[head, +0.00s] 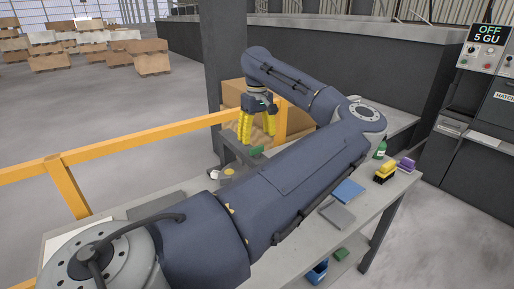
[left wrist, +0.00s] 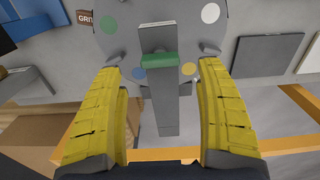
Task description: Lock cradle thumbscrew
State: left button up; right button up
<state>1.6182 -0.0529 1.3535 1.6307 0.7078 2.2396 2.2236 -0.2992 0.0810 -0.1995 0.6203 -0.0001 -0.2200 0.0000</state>
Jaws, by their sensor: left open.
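My left gripper (head: 256,135) points down over the bench with its yellow fingers spread and empty. In the left wrist view its fingertips (left wrist: 162,54) stand either side of a green bar (left wrist: 160,60) on a grey upright part, with gaps on both sides. The green bar also shows just below the fingers in the head view (head: 257,149). Behind it is a round grey plate (left wrist: 120,45) with green, white, blue and yellow dots. I cannot tell for certain which part is the cradle thumbscrew. My right gripper is not in view.
My arm hides much of the grey bench (head: 385,195). A green bottle (head: 380,150), yellow and purple blocks and a blue pad (head: 348,191) are at its right. An orange rail (head: 140,139) runs behind, near a cardboard box (head: 232,93). A control panel reads OFF.

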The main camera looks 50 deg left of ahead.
aim_at(257, 147)
pick_arm(q)
jog(key=shift+f, duration=2.65)
jog(key=shift+c, duration=0.3)
grip_shut()
